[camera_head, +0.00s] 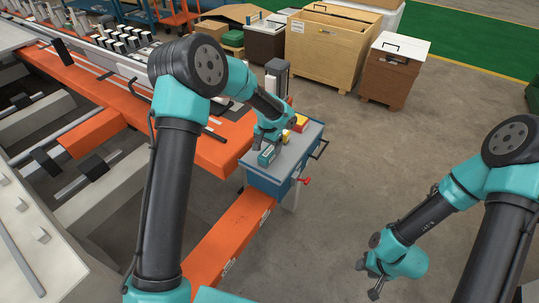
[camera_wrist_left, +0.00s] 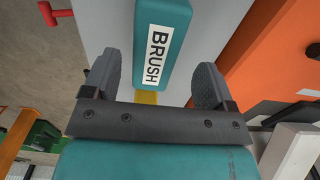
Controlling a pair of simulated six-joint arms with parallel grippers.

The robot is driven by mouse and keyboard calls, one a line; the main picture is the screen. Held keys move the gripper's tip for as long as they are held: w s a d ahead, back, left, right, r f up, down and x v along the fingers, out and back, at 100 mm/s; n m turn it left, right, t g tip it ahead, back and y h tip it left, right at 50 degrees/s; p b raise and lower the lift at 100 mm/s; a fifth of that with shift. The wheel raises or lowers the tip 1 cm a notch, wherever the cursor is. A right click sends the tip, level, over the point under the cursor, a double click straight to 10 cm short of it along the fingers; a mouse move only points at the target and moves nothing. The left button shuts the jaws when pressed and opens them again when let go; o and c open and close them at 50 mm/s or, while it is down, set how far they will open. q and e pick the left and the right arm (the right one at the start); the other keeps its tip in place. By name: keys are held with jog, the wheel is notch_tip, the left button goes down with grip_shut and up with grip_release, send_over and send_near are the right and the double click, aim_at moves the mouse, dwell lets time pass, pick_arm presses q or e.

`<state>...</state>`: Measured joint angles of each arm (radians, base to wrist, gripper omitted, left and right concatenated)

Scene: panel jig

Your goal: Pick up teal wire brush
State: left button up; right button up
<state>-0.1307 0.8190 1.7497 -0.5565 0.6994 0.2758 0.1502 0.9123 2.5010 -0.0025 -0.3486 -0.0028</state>
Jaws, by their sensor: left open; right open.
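The teal wire brush (camera_wrist_left: 160,40) shows in the left wrist view as a teal block with a white label reading "BRUSH". It lies on the grey top of a small blue cabinet, and in the head view the brush (camera_head: 267,155) is at the cabinet's left part. My left gripper (camera_wrist_left: 158,85) is open, with its two fingers on either side of the brush's near end; I cannot tell whether they touch it. In the head view my left gripper (camera_head: 269,142) is just above the brush. My right gripper (camera_head: 370,279) is open and empty over the floor at the right.
Wooden crates (camera_head: 325,50) stand behind.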

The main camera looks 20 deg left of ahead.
aim_at(270, 150)
pick_arm(q)
jog(key=shift+d+f, duration=0.15)
jog(key=shift+f, duration=1.15)
jog(key=shift+d+f, duration=0.15)
jog(key=shift+f, duration=1.1)
jog(key=shift+c, duration=0.2)
jog(key=c, duration=1.1)
jog(key=shift+r, duration=0.15)
